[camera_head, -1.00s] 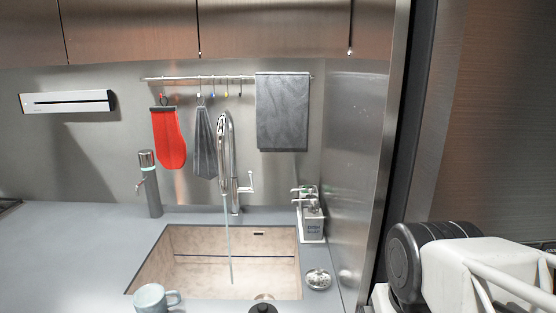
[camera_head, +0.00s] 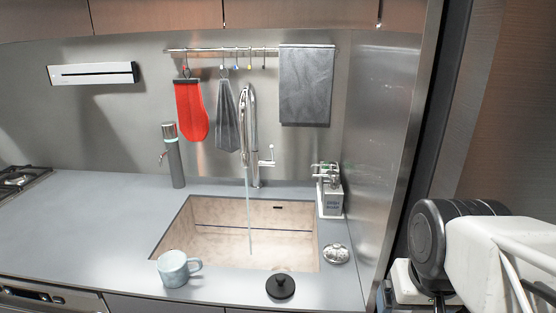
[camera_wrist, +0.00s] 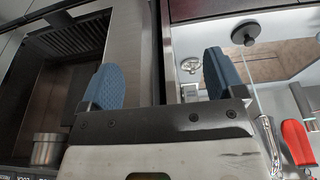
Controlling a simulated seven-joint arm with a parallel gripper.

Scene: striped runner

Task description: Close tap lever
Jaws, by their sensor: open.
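The chrome tap (camera_head: 247,125) stands behind the sink, with a thin stream of water running from its spout into the basin. Its small lever (camera_head: 267,157) sticks out from the right side of the tap body, with its tip pointing up. In the wrist view the tap (camera_wrist: 267,135) shows at the lower right, beyond my fingers; I cannot make out the lever there. My gripper (camera_wrist: 163,80) has two blue pads spread wide, with nothing between them. It is well apart from the tap. In the head view only my arm shows, at the right edge.
A sink (camera_head: 190,240) is set in the grey counter (camera_head: 90,220). A mug (camera_head: 173,268) and a black knobbed lid (camera_head: 281,286) stand at its front. A soap caddy (camera_head: 330,195) stands right of the tap, near a steel side wall (camera_head: 385,130). A red mitt (camera_head: 191,108) hangs behind.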

